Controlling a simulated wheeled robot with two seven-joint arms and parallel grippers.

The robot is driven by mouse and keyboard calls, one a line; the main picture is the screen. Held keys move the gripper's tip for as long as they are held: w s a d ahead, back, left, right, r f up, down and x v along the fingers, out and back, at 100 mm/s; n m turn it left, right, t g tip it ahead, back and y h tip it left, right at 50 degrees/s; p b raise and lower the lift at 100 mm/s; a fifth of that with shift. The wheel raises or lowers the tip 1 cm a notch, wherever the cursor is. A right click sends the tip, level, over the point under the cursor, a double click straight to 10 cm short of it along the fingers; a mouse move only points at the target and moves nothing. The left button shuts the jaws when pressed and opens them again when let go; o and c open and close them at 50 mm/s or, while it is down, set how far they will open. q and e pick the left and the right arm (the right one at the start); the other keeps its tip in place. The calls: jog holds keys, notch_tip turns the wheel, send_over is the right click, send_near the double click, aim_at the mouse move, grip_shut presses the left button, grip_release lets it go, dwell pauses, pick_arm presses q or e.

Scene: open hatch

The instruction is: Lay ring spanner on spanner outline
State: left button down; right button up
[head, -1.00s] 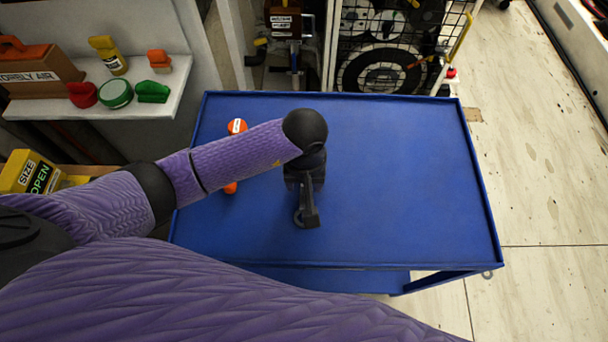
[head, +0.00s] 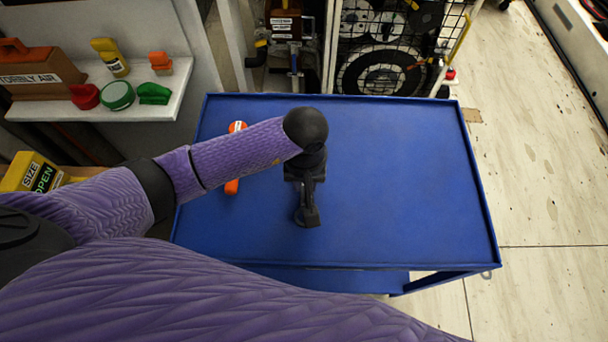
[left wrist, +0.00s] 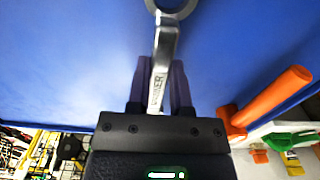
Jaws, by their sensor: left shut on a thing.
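The ring spanner (left wrist: 165,42) is a silver-grey tool, seen in the left wrist view. Its ring end is at the top edge and partly cut off. My left gripper (left wrist: 160,85) is shut on its shank, with a finger on each side. In the head view my left gripper (head: 308,195) hangs over the middle of the blue trolley top (head: 400,180). The small dark shape at its tip is too dark to separate clearly into fingers and spanner. I see no spanner outline in either view. My right gripper is not in view.
An orange tool (head: 232,187) lies on the left of the trolley top, partly hidden by my left arm. The trolley top's right half is clear, with a raised rim around it. A white shelf (head: 150,108) with several coloured items stands at the left.

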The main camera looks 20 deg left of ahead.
pick_arm(q)
jog(key=shift+r, duration=0.35)
jog(key=shift+r+p, duration=1.5)
jog(key=shift+r, duration=0.3)
jog(key=shift+f, duration=0.1)
jog(key=a+r+m, duration=0.1)
jog(key=a+r, duration=0.1)
jog(key=r, duration=0.6)
jog(key=a+r+m, duration=0.2)
jog(key=r, duration=0.7)
jog(key=shift+w+a+r, duration=0.2)
jog(key=shift+w+a, duration=0.15)
jog(key=shift+a, duration=0.05)
